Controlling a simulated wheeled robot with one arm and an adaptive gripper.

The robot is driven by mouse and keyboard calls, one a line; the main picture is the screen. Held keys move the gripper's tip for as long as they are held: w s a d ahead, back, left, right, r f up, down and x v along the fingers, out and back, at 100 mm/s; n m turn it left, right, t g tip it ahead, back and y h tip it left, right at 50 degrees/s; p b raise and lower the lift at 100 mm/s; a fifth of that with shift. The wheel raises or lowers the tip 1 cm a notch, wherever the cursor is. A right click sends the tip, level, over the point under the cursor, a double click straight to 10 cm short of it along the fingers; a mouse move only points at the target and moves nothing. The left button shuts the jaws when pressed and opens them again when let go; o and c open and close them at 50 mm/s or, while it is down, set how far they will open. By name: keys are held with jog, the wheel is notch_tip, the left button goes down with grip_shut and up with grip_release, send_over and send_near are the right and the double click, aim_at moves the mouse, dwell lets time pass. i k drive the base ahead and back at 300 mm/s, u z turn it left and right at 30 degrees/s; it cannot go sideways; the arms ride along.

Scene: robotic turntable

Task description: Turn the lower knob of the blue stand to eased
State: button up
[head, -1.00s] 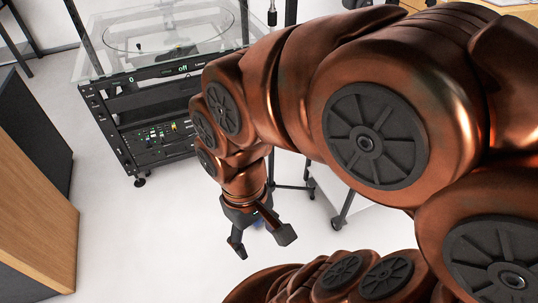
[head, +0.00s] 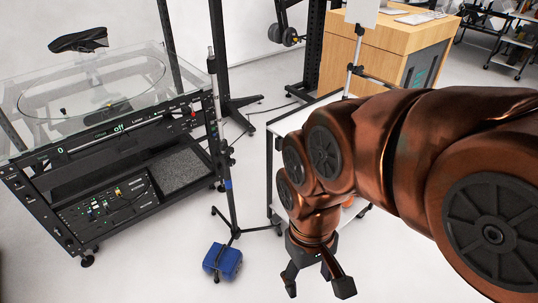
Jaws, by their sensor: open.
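A black tripod stand (head: 223,135) with a blue band (head: 228,184) low on its pole stands left of my arm in the head view. A blue box (head: 222,262) sits at its feet. Dark fittings show along the pole, but they are too small to tell which is the lower knob or how it is set. My gripper (head: 318,288) points down at the lower middle of the view, to the right of the stand and box. Its fingers are spread, with nothing between them.
A turntable rack (head: 90,160) with a glass top stands left of the stand. Behind my arm are a white table (head: 290,120), another pole (head: 357,50) with a white panel, and a wooden desk (head: 340,60). White floor is clear between the box and my gripper.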

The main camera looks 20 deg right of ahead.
aim_at(231, 163)
jog(key=z, duration=0.05)
jog(key=k, duration=0.6)
jog(key=z, duration=0.05)
jog(key=i, duration=1.05)
jog(key=u, duration=0.8)
